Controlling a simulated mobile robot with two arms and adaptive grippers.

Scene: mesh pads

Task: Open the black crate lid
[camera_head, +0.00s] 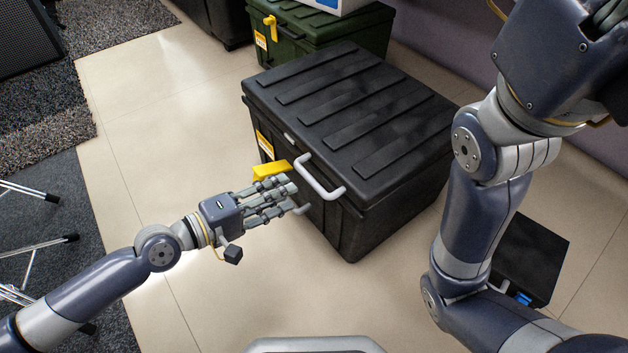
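The black crate (390,190) stands on the floor in the middle of the head view. Its ribbed black lid (345,100) is closed flat on top. A pale grey U-shaped handle (322,184) is on the lid's front edge, and a yellow latch (270,170) is on the front face. My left gripper (292,196) is in front of the crate, close to the latch and handle. Its fingers are extended and look open, with nothing visibly held. I cannot tell whether they touch the crate. My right arm rises at the right; its fingers are not clearly visible.
A green crate (325,35) with a yellow latch stands behind the black crate. A small black box (530,258) lies on the floor at the right. Metal stand legs (35,245) and dark mesh pads (45,120) are at the left. The tiled floor (160,110) left of the crate is clear.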

